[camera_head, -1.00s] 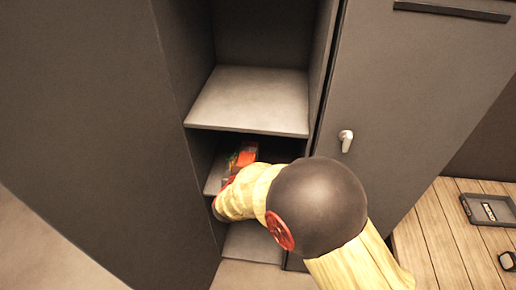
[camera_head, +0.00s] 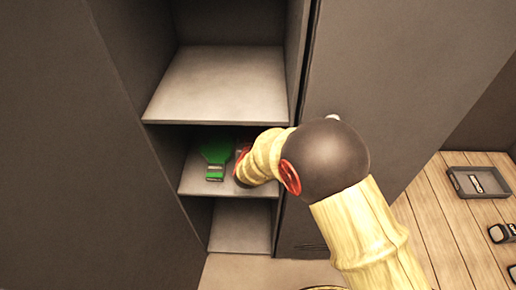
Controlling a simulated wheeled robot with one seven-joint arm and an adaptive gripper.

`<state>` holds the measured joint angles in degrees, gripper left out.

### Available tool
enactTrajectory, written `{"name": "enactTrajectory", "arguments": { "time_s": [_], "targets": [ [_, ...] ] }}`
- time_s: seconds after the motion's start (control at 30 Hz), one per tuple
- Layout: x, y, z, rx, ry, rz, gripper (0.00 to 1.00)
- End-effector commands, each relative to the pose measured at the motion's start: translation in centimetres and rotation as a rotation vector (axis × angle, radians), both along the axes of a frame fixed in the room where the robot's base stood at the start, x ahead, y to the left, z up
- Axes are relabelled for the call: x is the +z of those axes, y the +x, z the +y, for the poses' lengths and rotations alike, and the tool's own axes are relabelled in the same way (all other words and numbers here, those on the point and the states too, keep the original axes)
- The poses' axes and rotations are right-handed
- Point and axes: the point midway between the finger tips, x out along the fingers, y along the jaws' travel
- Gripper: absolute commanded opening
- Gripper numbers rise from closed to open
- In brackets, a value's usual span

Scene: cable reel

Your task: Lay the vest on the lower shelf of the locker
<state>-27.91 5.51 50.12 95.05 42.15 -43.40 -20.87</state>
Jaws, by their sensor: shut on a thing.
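The vest (camera_head: 215,150) shows as a bright green piece with a pale grey band at its lower end, in the compartment under the upper shelf (camera_head: 222,88). It is over the lower shelf (camera_head: 205,186); I cannot tell if it lies on it or hangs just above. My gripper (camera_head: 243,150) is inside the same compartment, right of the green part and shut on the vest. My yellow-sleeved wrist hides most of the gripper and the rest of the vest.
The locker's left wall (camera_head: 130,150) and the closed door (camera_head: 385,110) on the right bound the narrow opening. The upper shelf is empty. The locker's bottom (camera_head: 240,228) looks clear. A dark tray (camera_head: 478,182) sits on the wooden surface (camera_head: 440,225) at right.

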Motion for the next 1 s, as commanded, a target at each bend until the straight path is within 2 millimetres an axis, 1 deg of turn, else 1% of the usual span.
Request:
{"name": "enactTrajectory", "arguments": {
  "time_s": [0.03,0.1,0.37,0.43,0.5,0.6,0.67,0.9,1.0],
  "targets": [
    [-1.0,0.4,-0.6,-0.001,-0.002,-0.001,0.18],
    [-1.7,0.8,-1.2,-0.001,0.0,-0.002,0.18],
    [-2.9,1.3,-2.1,0.0,0.0,-0.002,0.18],
    [-3.7,1.6,-2.6,-0.001,0.001,-0.001,0.18],
    [-4.9,1.5,-2.4,0.001,0.0,-0.001,0.18],
    [-6.3,1.5,-2.4,0.001,-0.001,-0.001,0.18],
    [-6.6,1.6,-2.4,0.002,0.001,-0.002,0.18],
    [-6.4,1.6,-2.4,0.001,0.0,-0.002,0.18],
    [-6.7,1.6,-2.4,0.001,0.0,-0.002,0.18]
  ]
}}
